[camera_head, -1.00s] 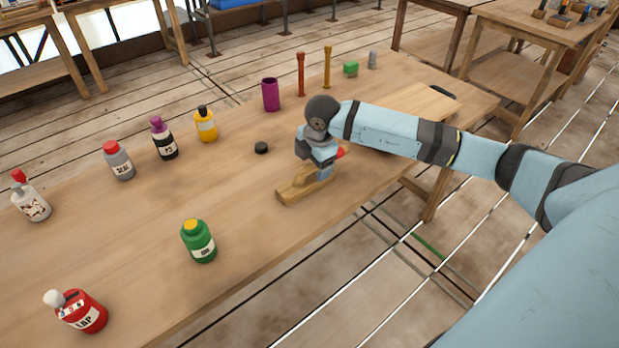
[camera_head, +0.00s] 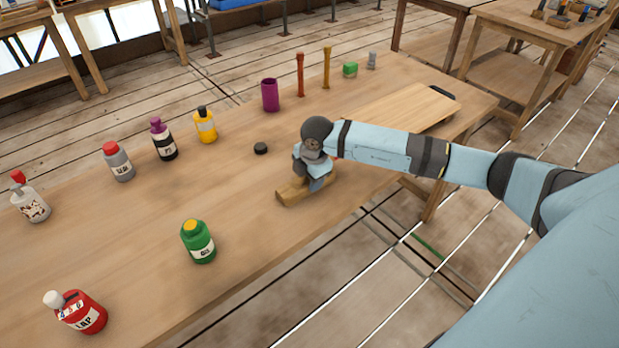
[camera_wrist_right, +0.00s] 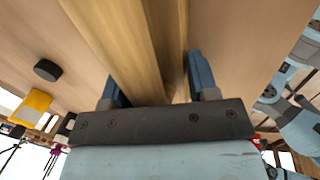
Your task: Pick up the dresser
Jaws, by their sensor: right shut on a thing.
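The dresser (camera_head: 291,193) is a long, light-brown wooden tool at the near edge of the workbench. My right gripper (camera_head: 317,182) is low over it and hides its right part. In the right wrist view, the dresser (camera_wrist_right: 125,35) runs lengthwise between the two blue-grey fingers of my right gripper (camera_wrist_right: 155,82), which is shut on it. I cannot tell whether the dresser touches the bench or is just above it. My left gripper is not in view.
On the workbench (camera_head: 120,250), a green bottle (camera_head: 199,243) stands to the left and a black puck (camera_head: 261,148) lies behind the dresser. A purple cup (camera_head: 270,95) and several bottles stand farther back. A pale board (camera_head: 405,105) lies to the right. The bench's middle left is clear.

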